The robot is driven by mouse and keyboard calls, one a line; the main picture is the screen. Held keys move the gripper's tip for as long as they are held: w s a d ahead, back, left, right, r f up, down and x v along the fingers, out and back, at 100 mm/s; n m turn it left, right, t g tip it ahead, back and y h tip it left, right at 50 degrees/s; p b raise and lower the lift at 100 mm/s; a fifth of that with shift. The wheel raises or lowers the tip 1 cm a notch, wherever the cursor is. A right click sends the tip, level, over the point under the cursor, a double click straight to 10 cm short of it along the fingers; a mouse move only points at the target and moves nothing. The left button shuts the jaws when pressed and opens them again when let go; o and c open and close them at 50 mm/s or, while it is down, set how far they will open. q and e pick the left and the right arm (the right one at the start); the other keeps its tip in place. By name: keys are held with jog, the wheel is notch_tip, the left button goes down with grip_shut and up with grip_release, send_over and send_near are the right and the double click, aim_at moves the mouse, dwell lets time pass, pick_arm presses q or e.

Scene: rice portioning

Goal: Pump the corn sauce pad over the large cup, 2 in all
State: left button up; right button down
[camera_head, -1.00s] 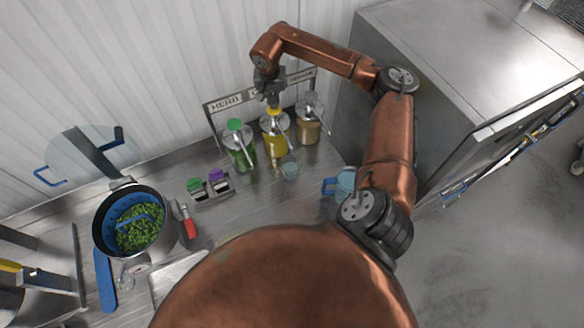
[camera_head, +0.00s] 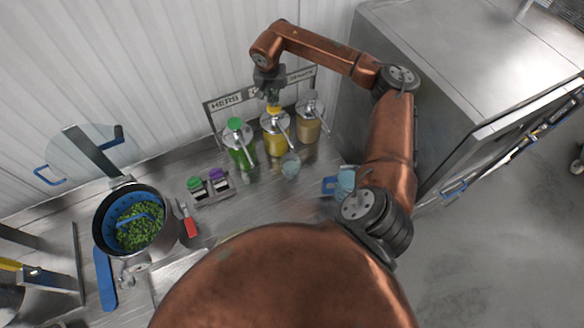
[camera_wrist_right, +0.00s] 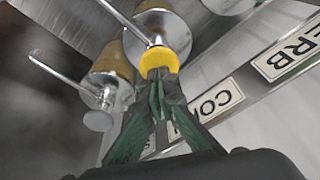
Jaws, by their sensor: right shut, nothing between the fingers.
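The corn sauce pump has a yellow pad (camera_head: 273,109) on a metal lid and stands on a jar of yellow sauce (camera_head: 275,145), the middle of three jars. My right gripper (camera_head: 271,98) is shut and empty, pointing down right above the pad. In the right wrist view the closed fingertips (camera_wrist_right: 158,82) are at the yellow pad (camera_wrist_right: 158,60), touching it or very close. A clear cup (camera_head: 290,166) stands on the counter in front of the corn jar, under its spout; its contents cannot be made out. My left gripper is out of view.
A green-topped herb jar (camera_head: 240,155) stands left of the corn jar, and a tan sauce jar (camera_head: 307,127) stands right. Small green- and purple-topped containers (camera_head: 218,185), a pot of greens (camera_head: 135,222) and a red-handled tool (camera_head: 190,226) lie further left. A blue-handled jug (camera_head: 345,182) is at right.

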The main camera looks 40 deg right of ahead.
jog(key=shift+s+f+b, duration=0.1)
jog(key=shift+f+b, duration=1.05)
jog(key=shift+f, duration=0.65)
jog(key=shift+r, duration=0.1)
jog(key=shift+r+p, duration=1.1)
jog(key=shift+r, duration=0.85)
notch_tip(320, 180, up, 6)
jog(key=p, duration=0.3)
